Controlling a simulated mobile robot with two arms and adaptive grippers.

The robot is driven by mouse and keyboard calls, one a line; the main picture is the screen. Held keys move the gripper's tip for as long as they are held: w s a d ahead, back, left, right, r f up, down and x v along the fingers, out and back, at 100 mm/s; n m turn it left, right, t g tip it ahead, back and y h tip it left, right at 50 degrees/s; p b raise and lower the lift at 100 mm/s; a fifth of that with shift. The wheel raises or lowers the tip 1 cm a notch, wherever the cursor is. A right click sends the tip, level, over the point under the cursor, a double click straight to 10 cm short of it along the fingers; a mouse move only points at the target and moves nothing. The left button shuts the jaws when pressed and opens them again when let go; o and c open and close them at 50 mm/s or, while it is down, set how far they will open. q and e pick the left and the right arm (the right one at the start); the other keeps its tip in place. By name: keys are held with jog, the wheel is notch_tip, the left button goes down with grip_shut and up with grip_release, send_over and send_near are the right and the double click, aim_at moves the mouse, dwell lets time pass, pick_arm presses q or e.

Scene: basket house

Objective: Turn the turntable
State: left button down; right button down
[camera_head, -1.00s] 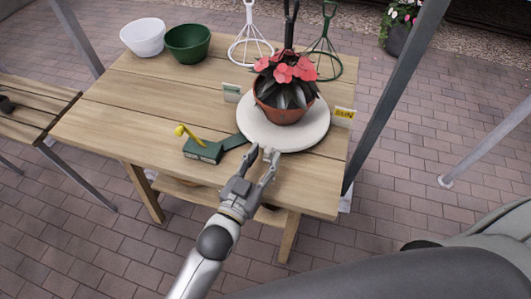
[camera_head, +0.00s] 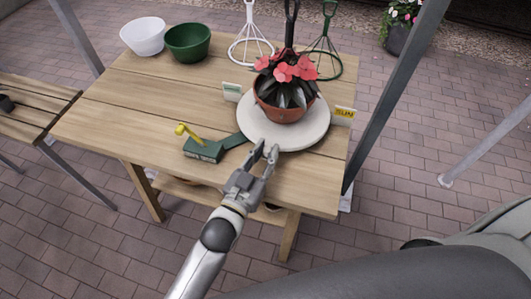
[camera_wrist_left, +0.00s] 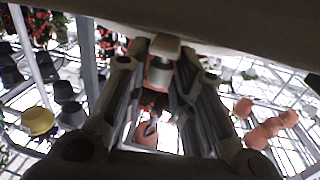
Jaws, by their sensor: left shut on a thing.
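The turntable (camera_head: 303,139) is a round pale disc near the right end of the wooden table. A brown pot (camera_head: 283,112) with dark leaves and red flowers (camera_head: 285,73) stands upright on it. My left gripper (camera_head: 264,149) is at the disc's front left edge, its fingers close together. In the left wrist view, a small pale knob-like part (camera_wrist_left: 160,72) sits between the fingers, and my gripper is shut on it. It appears to belong to the turntable's rim. The fingers hide most of it in the head view. My right gripper is not in view.
A green box-like object with a yellow handle (camera_head: 203,149) lies left of the gripper. Small signs stand left (camera_head: 232,92) and right (camera_head: 344,113) of the disc. Bowls (camera_head: 143,36) and wire stands (camera_head: 250,38) are at the back. The table's left middle is clear.

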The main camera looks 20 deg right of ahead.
pick_arm(q)
jog(key=shift+w+a+p, duration=0.6)
jog(key=shift+w+a, duration=0.9)
jog(key=shift+a, duration=0.15)
jog(key=c, duration=1.3)
grip_release()
jog(key=shift+w, duration=0.1)
jog(key=shift+c, duration=0.2)
jog(key=shift+s+a, duration=0.15)
jog(key=shift+s, duration=0.15)
jog(key=v, duration=1.1)
jog(key=shift+s+a, duration=0.15)
jog(key=shift+a, duration=0.1)
jog(key=shift+c, duration=0.5)
